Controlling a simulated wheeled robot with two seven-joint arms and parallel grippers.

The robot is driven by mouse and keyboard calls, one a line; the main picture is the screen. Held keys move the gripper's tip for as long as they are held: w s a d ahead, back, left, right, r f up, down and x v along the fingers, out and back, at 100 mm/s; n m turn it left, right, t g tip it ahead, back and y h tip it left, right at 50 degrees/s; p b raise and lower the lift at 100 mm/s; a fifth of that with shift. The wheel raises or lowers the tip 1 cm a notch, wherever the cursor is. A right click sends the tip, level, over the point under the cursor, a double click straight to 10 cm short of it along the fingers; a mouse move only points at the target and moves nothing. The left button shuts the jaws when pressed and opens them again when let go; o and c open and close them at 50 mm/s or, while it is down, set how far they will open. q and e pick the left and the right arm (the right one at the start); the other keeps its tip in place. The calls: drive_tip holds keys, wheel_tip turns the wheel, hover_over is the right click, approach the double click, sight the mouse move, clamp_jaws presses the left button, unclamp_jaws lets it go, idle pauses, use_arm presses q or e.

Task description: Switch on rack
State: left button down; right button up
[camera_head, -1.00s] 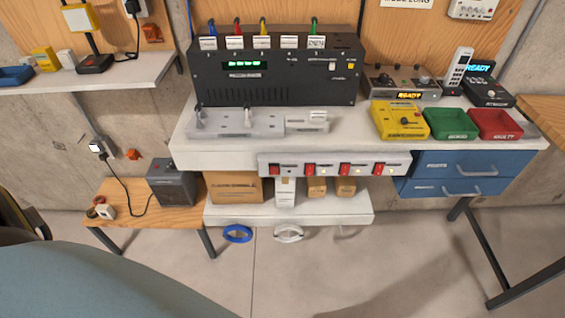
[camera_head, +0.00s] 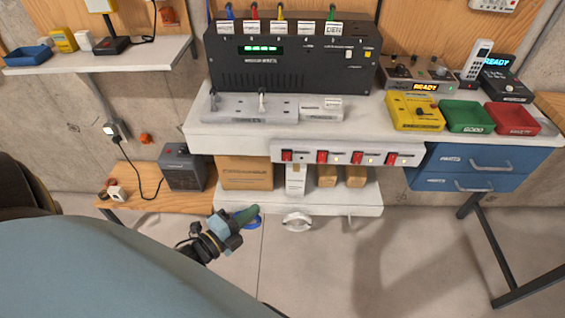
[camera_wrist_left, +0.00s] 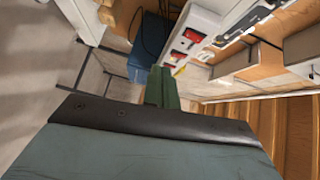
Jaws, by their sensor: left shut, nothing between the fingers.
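A black rack-like unit (camera_head: 300,75) with a green display stands on the white bench, with labelled plugs and coloured cables along its top. A white strip (camera_head: 340,154) with several red switches (camera_head: 322,157) is fixed along the bench's front edge; its small labels are unreadable. My left gripper (camera_head: 247,213) is shut and empty, below and left of the strip, apart from it, in front of a blue ring near the lower shelf. In the left wrist view its green fingers (camera_wrist_left: 163,88) are together, and red switches (camera_wrist_left: 179,54) show beyond them. My right gripper is not in view.
A lower shelf (camera_head: 330,200) holds cardboard boxes (camera_head: 247,173) under the strip. A dark grey box (camera_head: 183,167) stands on a low wooden table at left. Blue drawers (camera_head: 470,167) are at right. Floor in front is clear.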

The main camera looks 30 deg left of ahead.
use_arm(q)
drive_tip(key=r+m, duration=0.1)
drive_tip(key=r, duration=0.1)
drive_tip(key=r+m+t+h, duration=0.1)
drive_tip(key=r, duration=0.1)
drive_tip(key=r+m, duration=0.1)
drive_tip(key=r, duration=0.1)
drive_tip(key=shift+w+d+h, duration=0.25)
drive_tip(key=shift+d+h, duration=0.05)
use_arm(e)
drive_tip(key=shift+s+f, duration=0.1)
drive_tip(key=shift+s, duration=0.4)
use_arm(q)
drive_tip(key=shift+w+f, duration=0.1)
approach(287, 157)
drive_tip(key=w+d+r, duration=0.2)
drive_tip(key=w+d, duration=0.1)
drive_tip(key=d, duration=0.2)
drive_tip(key=shift+w+a, duration=0.45)
drive_tip(key=shift+w, duration=0.4)
drive_tip(key=shift+w+a, duration=0.45)
drive_tip(key=shift+w, duration=0.4)
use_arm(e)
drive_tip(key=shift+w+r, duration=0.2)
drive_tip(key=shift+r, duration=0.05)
use_arm(q)
drive_tip(key=shift+r+p, duration=0.1)
drive_tip(key=shift+p, duration=0.2)
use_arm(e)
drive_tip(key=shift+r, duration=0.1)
